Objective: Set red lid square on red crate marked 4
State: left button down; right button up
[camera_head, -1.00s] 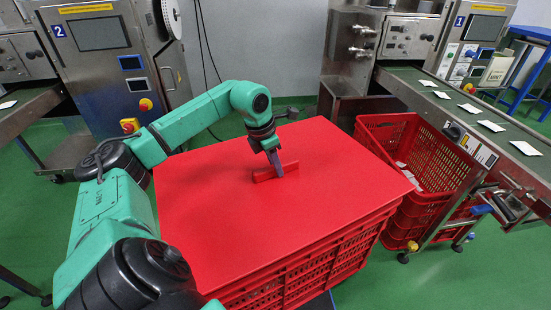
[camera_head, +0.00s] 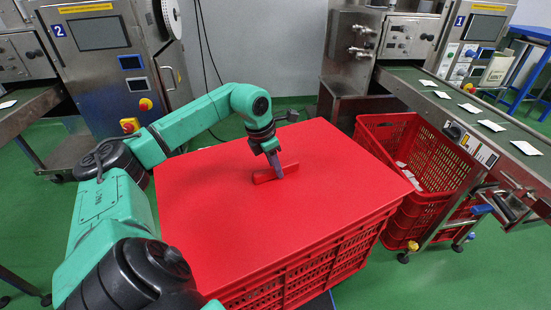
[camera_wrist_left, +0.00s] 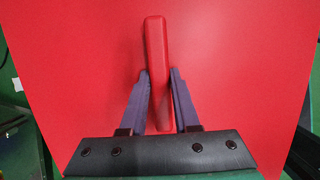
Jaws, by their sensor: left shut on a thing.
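The red lid (camera_head: 225,215) is a large flat panel over the red crate (camera_head: 310,272) in the head view. Its edges look about in line with the crate's sides at the front and right. A raised red handle bar (camera_head: 264,177) stands near the lid's middle. My left gripper (camera_head: 278,172) is shut on this handle. In the left wrist view the two fingers (camera_wrist_left: 158,92) flank the handle, with the lid filling the background. The mark 4 does not show. Whether the lid touches the crate's rim all round cannot be told. My right gripper is not in view.
Another red crate (camera_head: 462,188) with white packets stands at the right, under the conveyor (camera_head: 475,108). Machine 2 (camera_head: 105,60) stands behind at the left, and machine 1 (camera_head: 405,38) at the back right. Green floor (camera_head: 400,285) is clear at the front right.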

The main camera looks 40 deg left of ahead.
aim_at(275, 175)
pick_arm(q)
jog(key=shift+f+b, duration=1)
jog(key=shift+f, duration=0.55)
jog(key=c, duration=0.6)
grip_release()
jog(key=shift+o, duration=0.2)
jog(key=shift+f, duration=0.1)
jog(key=p+v, duration=0.3)
jog(key=v, duration=1.1)
jog(key=shift+r, duration=0.35)
jog(key=shift+s, duration=0.1)
